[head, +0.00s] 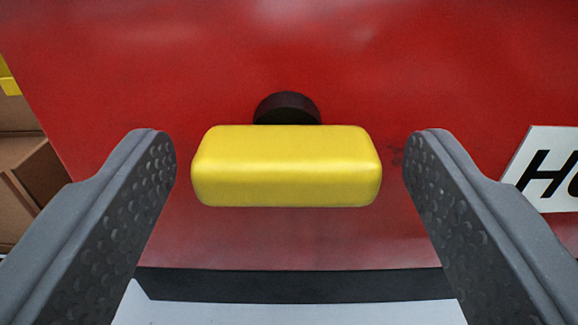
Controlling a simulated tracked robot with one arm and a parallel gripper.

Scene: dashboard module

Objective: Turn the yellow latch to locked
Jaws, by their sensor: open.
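The yellow latch (287,166) is a rounded block lying horizontally, in the middle of the head view. It stands out in front of a red panel (440,70). A dark round hub (287,107) shows just above and behind it. My gripper (289,160) is open, with one grey finger on each side of the latch. A gap shows between each fingertip and the latch's ends, so neither appears to touch it. Whether the fingertips reach as deep as the latch cannot be told for sure.
A white label with black letters (548,168) is on the panel at the right, partly cut off. Brown boxes (30,170) and a yellow piece (8,78) show at the left edge. A dark strip (290,284) and a pale surface (290,312) lie below the panel.

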